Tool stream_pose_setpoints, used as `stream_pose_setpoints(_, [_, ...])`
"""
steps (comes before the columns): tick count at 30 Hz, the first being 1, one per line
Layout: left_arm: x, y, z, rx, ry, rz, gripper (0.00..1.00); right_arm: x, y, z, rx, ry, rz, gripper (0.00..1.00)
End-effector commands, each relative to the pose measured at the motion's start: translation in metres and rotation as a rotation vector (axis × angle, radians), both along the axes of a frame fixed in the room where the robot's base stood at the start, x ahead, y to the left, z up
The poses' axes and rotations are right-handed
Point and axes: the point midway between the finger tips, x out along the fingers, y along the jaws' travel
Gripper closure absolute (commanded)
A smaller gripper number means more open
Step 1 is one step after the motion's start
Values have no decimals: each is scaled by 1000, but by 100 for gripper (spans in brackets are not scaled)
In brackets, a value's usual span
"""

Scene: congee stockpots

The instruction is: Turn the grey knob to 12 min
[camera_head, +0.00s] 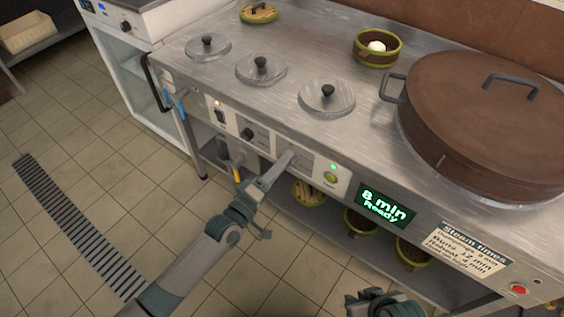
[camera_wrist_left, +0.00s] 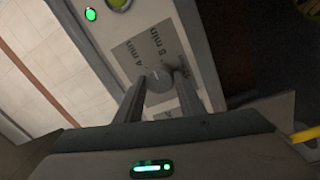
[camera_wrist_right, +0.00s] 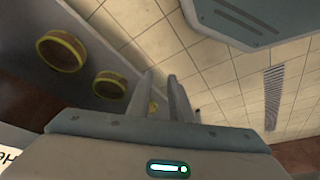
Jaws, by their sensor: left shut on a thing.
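The grey knob (camera_wrist_left: 158,82) is round and sits on a grey dial plate (camera_wrist_left: 150,50) printed with "4 min" and "8 min". My left gripper (camera_wrist_left: 161,84) is shut on the knob, with one finger on each side. In the head view my left gripper (camera_head: 287,157) reaches the counter's front panel and covers the knob. The green display (camera_head: 384,208) appears to read "8 min Ready". No pointer mark on the knob is clear. My right gripper (camera_head: 378,303) is low at the bottom edge, away from the panel. Its fingers (camera_wrist_right: 163,77) hold nothing visible and look close together.
A green-lit button (camera_head: 330,178) is right of the dial. A steam times sign (camera_head: 466,250) lists buns at 12 min. A red button (camera_head: 519,289) is further right. A large brown lid (camera_head: 480,115) and several small lids stand on top. Baskets (camera_head: 308,193) sit below.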

Motion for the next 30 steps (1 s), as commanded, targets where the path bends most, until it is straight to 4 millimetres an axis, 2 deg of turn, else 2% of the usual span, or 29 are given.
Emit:
stream_pose_setpoints(11, [0,0,1,292,-208,-1,87,-13,-12,6,-39,82,-12,81])
stream_pose_setpoints(17, [0,1,2,445,-321,-1,87,-23,-26,7,-74,141,-30,81])
stream_pose_setpoints(20, [0,1,1,522,-376,-2,87,-15,-26,-11,-74,144,-29,81])
stream_pose_setpoints(30, [1,1,2,783,-565,-2,87,-9,-24,-57,-69,150,-24,81])
